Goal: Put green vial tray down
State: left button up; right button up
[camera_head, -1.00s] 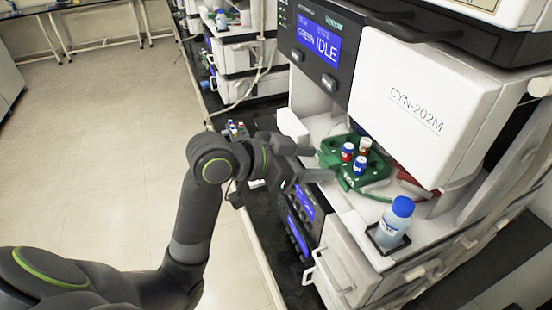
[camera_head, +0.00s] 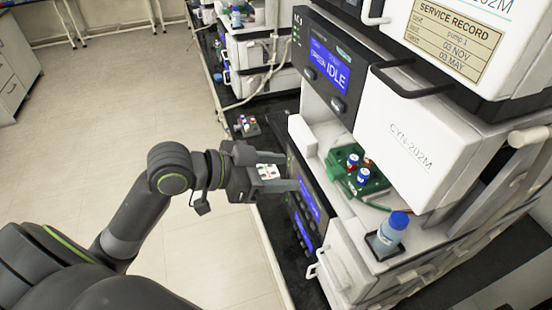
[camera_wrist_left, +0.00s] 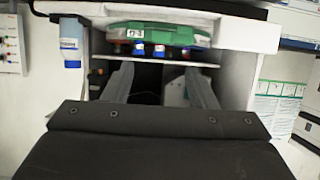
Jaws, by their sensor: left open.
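The green vial tray (camera_head: 376,186) sits on the white ledge of the analyser in the head view, with a few blue- and white-capped vials (camera_head: 362,175) standing in it. In the wrist view the tray (camera_wrist_left: 190,40) shows at the top, past the fingertips. My left gripper (camera_head: 288,172) is in front of the ledge, left of the tray and apart from it. Its two fingers (camera_wrist_left: 160,88) are spread with nothing held between them. My right gripper does not show.
A blue-capped bottle (camera_head: 391,231) stands in a black holder at the ledge's near corner. The white CYN-202M cover (camera_head: 405,145) overhangs the tray's right side. A small dark rack (camera_head: 246,126) with coloured caps lies beyond my gripper. Open floor (camera_head: 120,100) is on the left.

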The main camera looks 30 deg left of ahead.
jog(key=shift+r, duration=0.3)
